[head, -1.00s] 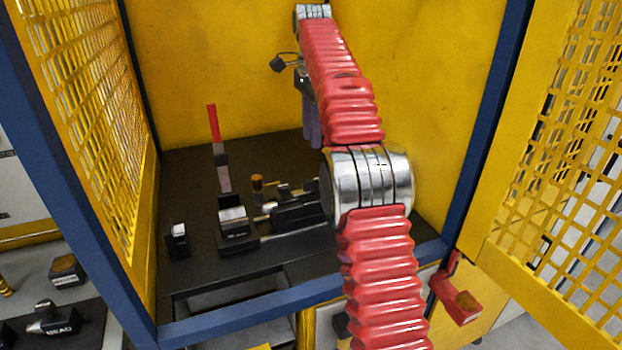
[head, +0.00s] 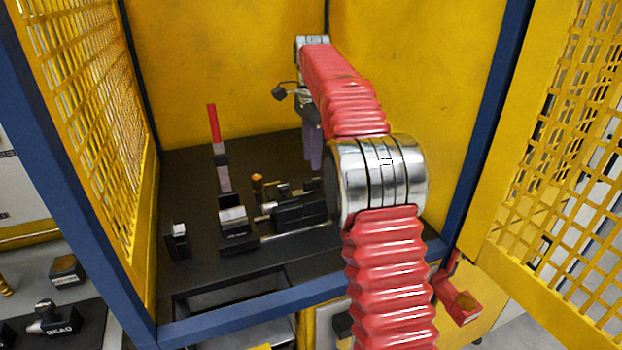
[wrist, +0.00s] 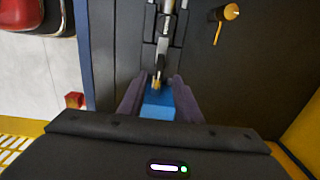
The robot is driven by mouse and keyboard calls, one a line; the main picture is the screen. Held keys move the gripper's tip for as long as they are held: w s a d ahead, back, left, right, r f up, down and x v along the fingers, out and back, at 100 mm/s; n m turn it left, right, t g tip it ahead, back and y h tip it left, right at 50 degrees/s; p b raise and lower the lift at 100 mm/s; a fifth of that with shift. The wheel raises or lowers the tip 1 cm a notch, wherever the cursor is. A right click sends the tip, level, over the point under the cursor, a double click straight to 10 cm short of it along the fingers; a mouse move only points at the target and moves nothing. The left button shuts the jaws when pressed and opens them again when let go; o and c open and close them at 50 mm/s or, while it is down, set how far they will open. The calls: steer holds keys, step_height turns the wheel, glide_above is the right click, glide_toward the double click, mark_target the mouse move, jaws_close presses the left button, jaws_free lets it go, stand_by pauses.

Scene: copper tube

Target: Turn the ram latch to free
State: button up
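An orange-knobbed handle (wrist: 231,12), which may be the ram latch, stands beside the dark ram assembly at the top of the wrist view. In the head view it appears as a small orange-topped post (head: 257,181) on the black bench. The ram assembly (head: 300,207) lies partly behind my arm. My gripper (wrist: 159,88) has two purple-grey fingers pointing down, apart from each other. A blue block (wrist: 158,105) shows between them, and I cannot tell its height relative to them. In the head view my gripper (head: 313,165) is right of the handle, near the back wall, holding nothing visible.
A red-tipped upright lever (head: 214,124) stands left of the handle. Blue posts, yellow walls and mesh panels (head: 85,110) enclose the bench. Bare bench (wrist: 265,70) shows right of the ram in the wrist view.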

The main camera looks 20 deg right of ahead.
mark_target(312, 179)
step_height(312, 179, down, 8)
steer(key=shift+r, duration=0.15)
stand_by(0.3)
steer(key=shift+c, duration=0.7)
jaws_close()
steer(key=shift+a, duration=0.15)
